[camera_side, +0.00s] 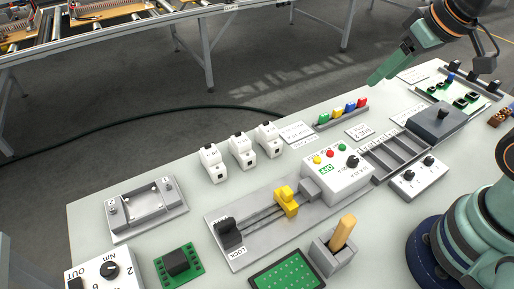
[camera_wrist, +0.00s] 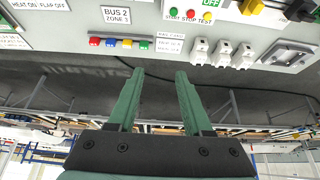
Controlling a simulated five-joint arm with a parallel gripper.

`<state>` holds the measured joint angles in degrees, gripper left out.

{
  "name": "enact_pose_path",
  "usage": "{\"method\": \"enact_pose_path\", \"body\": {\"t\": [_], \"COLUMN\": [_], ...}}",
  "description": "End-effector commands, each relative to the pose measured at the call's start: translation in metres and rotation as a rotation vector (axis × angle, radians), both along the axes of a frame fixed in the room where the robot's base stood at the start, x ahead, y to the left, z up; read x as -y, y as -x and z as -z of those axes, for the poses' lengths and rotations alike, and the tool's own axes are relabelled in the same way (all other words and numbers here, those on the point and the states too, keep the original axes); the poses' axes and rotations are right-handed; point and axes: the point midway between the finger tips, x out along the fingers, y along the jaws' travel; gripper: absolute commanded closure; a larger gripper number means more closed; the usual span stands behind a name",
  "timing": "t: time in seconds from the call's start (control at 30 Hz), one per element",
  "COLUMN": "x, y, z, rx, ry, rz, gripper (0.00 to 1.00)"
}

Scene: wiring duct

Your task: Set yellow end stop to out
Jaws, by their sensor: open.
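The yellow end stop (camera_side: 286,201) sits on the slide rails (camera_side: 258,217) of a grey plate in the middle of the table in the side view. It stands near the right end of the rails, close to a grey block (camera_side: 309,191). In the wrist view, a yellow piece at the top edge (camera_wrist: 252,6) appears to be part of it. My gripper (camera_side: 375,81) is high above the far edge of the table, well away from the end stop. In the wrist view its two green fingers (camera_wrist: 158,76) are apart with nothing between them.
A white control box (camera_side: 337,175) with coloured buttons stands right of the end stop. A black-handled clamp (camera_side: 228,232) is at the rails' left end. White switches (camera_side: 241,150) stand behind. A holder with a wooden handle (camera_side: 343,235) is in front. Coloured pieces (camera_side: 343,110) line the far edge.

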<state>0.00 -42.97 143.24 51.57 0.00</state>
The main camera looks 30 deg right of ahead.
Motion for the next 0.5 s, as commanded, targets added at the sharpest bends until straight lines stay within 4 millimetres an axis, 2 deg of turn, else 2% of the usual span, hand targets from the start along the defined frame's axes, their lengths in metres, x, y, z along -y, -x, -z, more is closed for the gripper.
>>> {"method": "enact_pose_path", "body": {"t": [0.37, 0.4, 0.5], "x": [0.0000, -0.0001, -0.0052], "y": [0.0000, 0.0000, -0.0019], "z": [0.0000, 0.0000, 0.0007], "rx": [0.000, 0.000, -0.013], "ry": [0.000, 0.000, -0.007], "rz": [0.000, 0.000, -0.005], "gripper": [0.50, 0.47, 0.47]}}
